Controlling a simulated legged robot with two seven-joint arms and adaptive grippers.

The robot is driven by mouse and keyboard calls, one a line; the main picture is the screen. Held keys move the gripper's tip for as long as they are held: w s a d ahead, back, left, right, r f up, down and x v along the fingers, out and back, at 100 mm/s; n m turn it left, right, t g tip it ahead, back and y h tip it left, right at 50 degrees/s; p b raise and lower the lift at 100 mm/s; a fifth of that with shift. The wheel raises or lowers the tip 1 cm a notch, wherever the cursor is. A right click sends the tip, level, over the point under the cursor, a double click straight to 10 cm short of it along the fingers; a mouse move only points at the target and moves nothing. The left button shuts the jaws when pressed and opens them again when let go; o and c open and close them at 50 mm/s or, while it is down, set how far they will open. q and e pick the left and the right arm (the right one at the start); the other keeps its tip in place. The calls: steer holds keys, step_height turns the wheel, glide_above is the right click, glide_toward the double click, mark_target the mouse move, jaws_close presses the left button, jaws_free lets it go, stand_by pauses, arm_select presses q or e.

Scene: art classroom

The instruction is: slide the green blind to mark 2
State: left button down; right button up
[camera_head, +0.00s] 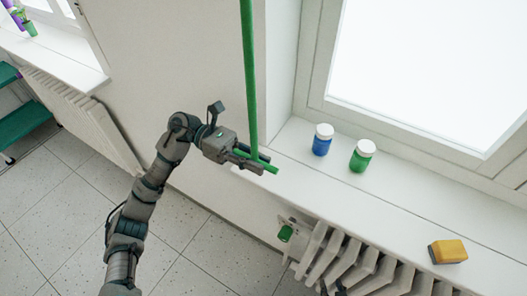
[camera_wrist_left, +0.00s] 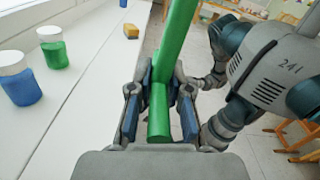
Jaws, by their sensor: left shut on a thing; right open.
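The green blind shows in the head view as a long thin green rod (camera_head: 249,80) coming down from the top edge, with a short green bar at its lower end (camera_head: 262,163). My left gripper (camera_head: 250,160) is shut on this lower end, beside the window sill's left end. In the left wrist view the green bar (camera_wrist_left: 159,115) lies between the blue-padded fingers of my left gripper (camera_wrist_left: 160,122). I can read no numbered mark.
On the white sill (camera_head: 400,205) stand a blue jar (camera_head: 322,142) and a green jar (camera_head: 361,158), with a yellow sponge-like block (camera_head: 448,251) farther right. A radiator (camera_head: 345,262) with a green knob (camera_head: 285,233) is below. A green shelf (camera_head: 22,120) stands at far left.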

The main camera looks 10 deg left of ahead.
arm_select(q)
steer(key=shift+w+a+f+b, duration=0.1)
steer(key=shift+f+b, duration=0.2)
steer(key=shift+f, duration=0.4)
steer(key=shift+w+a+f+b, duration=0.1)
steer(key=shift+f+b, duration=0.15)
steer(key=shift+f, duration=0.45)
arm_select(e)
steer(key=shift+w+a+r+t+y, duration=0.15)
steer(key=shift+w+a+r+t, duration=0.1)
steer(key=shift+w+r+t, duration=0.35)
steer(key=shift+w+a+r+t+y, duration=0.1)
steer(key=shift+w+a+r+t, duration=0.2)
steer(key=shift+w+r+t, duration=0.25)
steer(key=shift+w+a+r+t+y, duration=0.2)
steer(key=shift+w+r+t, duration=0.25)
steer(key=shift+w, duration=0.3)
